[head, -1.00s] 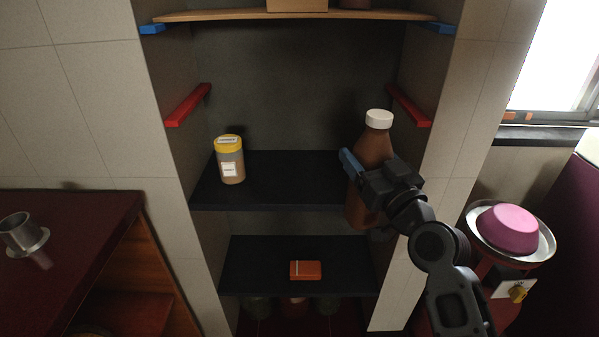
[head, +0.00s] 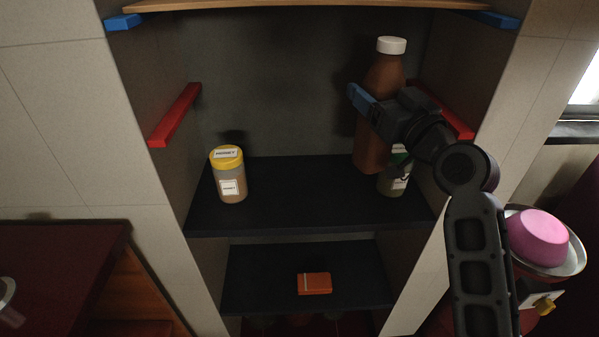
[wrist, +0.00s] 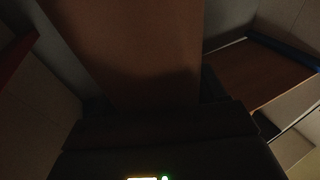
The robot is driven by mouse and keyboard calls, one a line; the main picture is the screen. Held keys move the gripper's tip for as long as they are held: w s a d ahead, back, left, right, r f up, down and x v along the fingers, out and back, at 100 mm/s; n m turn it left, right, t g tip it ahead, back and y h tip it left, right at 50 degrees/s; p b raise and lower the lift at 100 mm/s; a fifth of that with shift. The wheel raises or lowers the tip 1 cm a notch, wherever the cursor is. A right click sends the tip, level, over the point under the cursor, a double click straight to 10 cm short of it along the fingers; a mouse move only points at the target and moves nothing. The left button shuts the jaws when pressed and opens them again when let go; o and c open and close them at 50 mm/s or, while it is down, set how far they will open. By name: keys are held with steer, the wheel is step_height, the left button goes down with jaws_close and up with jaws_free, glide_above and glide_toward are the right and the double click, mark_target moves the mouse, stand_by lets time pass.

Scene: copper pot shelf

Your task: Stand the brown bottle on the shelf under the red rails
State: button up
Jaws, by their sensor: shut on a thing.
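The brown bottle (head: 368,150) with a white cap is upright in the head view, at the right side of the alcove. My gripper (head: 378,112) is shut on its upper body, with one blue finger showing on the left. The bottle's brown side fills the upper middle of the wrist view (wrist: 140,50). The dark shelf (head: 300,205) under the red rails (head: 176,115) lies below it. The bottle's base shows over the back right of this shelf; I cannot tell whether it touches. The right red rail (head: 458,122) is partly behind my gripper.
A yellow-lidded honey jar (head: 229,175) stands at the shelf's left. Another jar (head: 397,183) stands at the right, close to the bottle in the picture and partly hidden by my gripper. The shelf's middle is clear. An orange box (head: 314,284) lies on the lower shelf.

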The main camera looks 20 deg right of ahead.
steer(key=w+a+f+p, duration=0.1)
steer(key=w+a+f, duration=0.4)
steer(key=a+f, duration=0.5)
steer(key=shift+w+a+f, duration=0.15)
steer(key=shift+a+f, duration=0.2)
steer(key=shift+f, duration=0.1)
steer(key=shift+f, duration=0.15)
steer(key=o, duration=1.1)
steer(key=shift+o, duration=0.2)
